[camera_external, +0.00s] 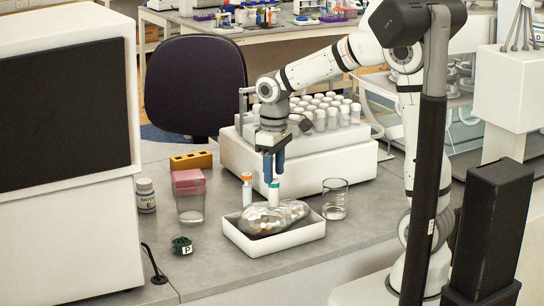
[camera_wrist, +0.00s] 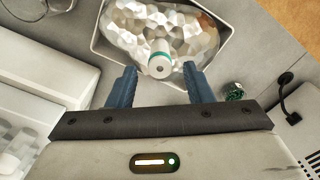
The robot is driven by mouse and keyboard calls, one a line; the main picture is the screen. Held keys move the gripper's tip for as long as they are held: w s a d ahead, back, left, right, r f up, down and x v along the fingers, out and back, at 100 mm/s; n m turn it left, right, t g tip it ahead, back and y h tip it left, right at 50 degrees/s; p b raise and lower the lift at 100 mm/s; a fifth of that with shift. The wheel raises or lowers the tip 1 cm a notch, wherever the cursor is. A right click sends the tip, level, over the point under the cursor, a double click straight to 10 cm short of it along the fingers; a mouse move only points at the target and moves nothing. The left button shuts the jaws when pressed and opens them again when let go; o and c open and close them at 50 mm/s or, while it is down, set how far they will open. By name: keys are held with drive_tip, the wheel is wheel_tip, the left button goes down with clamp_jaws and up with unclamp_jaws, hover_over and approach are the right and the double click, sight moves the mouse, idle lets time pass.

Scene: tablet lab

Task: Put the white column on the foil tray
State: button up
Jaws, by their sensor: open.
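A white column with a teal band (camera_external: 273,194) stands upright just below my gripper (camera_external: 274,178), at the back of the foil tray (camera_external: 270,246). In the wrist view the column (camera_wrist: 160,66) appears end-on between my fingertips (camera_wrist: 160,72), with gaps on both sides, overlapping the crumpled foil. The foil tray (camera_wrist: 98,40) is white, with silver foil inside. My gripper is open, with blue fingers pointing down. The column's lower end is hidden, so I cannot tell whether it rests on the foil or behind it.
An orange-topped white tube (camera_external: 247,190) stands behind the tray's left end. A glass beaker (camera_external: 335,198) is right of it. A rack of white-capped vials (camera_external: 325,112) stands behind.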

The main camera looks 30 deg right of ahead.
sight(275, 179)
wheel_tip(275, 179, up, 6)
drive_tip(key=shift+r, duration=0.2)
drive_tip(key=shift+d, duration=0.1)
drive_tip(key=s+d+f+m+t, duration=0.1)
drive_tip(key=s+d+f+m, duration=0.1)
drive_tip(key=s+d, duration=0.4)
drive_tip(key=s+d+f+m+t, duration=0.2)
drive_tip(key=s+d, duration=0.5)
drive_tip(key=d, duration=0.5)
drive_tip(key=f+m, duration=0.1)
drive_tip(key=m, duration=0.1)
drive_tip(key=shift+s+f+m, duration=0.15)
drive_tip(key=shift+s+m, duration=0.05)
drive_tip(key=shift+m, duration=0.2)
